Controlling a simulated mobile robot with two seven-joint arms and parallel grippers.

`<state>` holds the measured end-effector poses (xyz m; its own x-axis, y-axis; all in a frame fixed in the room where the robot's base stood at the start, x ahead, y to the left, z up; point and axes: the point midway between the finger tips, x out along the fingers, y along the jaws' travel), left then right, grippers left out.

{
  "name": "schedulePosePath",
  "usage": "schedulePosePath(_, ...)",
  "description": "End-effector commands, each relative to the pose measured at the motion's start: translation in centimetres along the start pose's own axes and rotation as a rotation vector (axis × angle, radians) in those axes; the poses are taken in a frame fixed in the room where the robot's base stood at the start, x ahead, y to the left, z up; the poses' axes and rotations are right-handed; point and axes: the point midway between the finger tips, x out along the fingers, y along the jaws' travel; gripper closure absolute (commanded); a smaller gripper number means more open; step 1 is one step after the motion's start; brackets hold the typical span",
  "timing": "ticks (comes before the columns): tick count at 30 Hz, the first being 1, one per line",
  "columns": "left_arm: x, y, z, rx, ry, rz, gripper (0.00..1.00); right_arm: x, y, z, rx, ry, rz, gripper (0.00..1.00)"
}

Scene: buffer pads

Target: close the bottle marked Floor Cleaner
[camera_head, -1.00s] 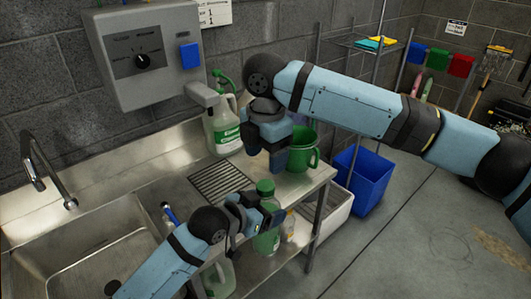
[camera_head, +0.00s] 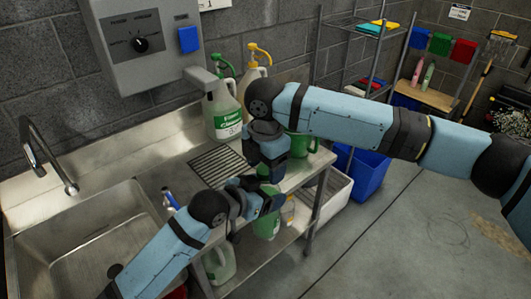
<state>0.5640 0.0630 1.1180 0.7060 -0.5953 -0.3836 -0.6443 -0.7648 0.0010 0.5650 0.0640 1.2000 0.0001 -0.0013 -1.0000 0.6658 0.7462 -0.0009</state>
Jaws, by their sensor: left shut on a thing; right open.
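A translucent bottle with green contents (camera_head: 266,226) is held in front of the counter's edge, roughly upright. My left gripper (camera_head: 266,203) is shut on its upper part. A green top (camera_head: 264,188) shows just above the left fingers, partly hidden; I cannot tell how it is seated. The bottle's label is not readable. My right gripper (camera_head: 269,166) is open and points down directly over the bottle, its fingertips at or close to the green top. Its fingers hide the top's upper part.
A green-labelled jug (camera_head: 223,112) with a green pump and a yellow-pump bottle (camera_head: 256,75) stand at the back of the counter. A green pitcher (camera_head: 302,142) is close behind my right gripper. Another jug (camera_head: 220,262) is below the counter. The sink (camera_head: 80,240) is left.

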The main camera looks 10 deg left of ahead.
Motion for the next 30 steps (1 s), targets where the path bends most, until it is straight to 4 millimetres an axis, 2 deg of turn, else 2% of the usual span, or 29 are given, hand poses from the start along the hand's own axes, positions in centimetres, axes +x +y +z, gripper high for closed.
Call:
schedulePosePath(10, -0.05, 0.00, -0.18, 0.001, 0.004, 0.000, 0.93, 0.43, -0.02, 0.00, 0.000, 0.000, -0.001, 0.34)
schedulePosePath(11, -0.05, 0.00, -0.18, 0.001, 0.004, 0.000, 0.93, 0.43, -0.02, 0.00, 0.000, 0.000, -0.001, 0.39)
schedulePosePath(15, -0.05, 0.00, -0.18, 0.001, 0.004, 0.000, 0.93, 0.41, -0.02, 0.00, 0.000, 0.000, 0.000, 0.71)
schedulePosePath(17, -0.05, 0.00, -0.18, 0.001, 0.004, 0.000, 0.93, 0.41, -0.02, 0.00, 0.000, 0.000, 0.000, 0.84)
schedulePosePath(21, -0.05, 0.01, -0.18, 0.001, 0.004, 0.000, 0.93, 0.40, -0.01, 0.00, 0.000, 0.000, 0.000, 0.84)
schedulePosePath(22, -0.05, 0.01, -0.18, 0.001, 0.004, 0.000, 0.93, 0.40, -0.01, 0.00, 0.000, 0.000, 0.000, 0.49)
schedulePosePath(24, -0.05, 0.01, -0.18, 0.001, 0.004, 0.000, 0.93, 0.39, -0.01, 0.00, 0.000, 0.000, 0.000, 0.33)
schedulePosePath(25, -0.05, 0.01, -0.18, 0.001, 0.004, 0.000, 0.93, 0.39, -0.01, 0.00, 0.000, 0.000, 0.000, 0.31)
schedulePosePath(30, -0.05, 0.00, -0.18, 0.001, 0.004, 0.000, 0.93, 0.39, -0.01, 0.00, 0.000, 0.000, 0.000, 0.31)
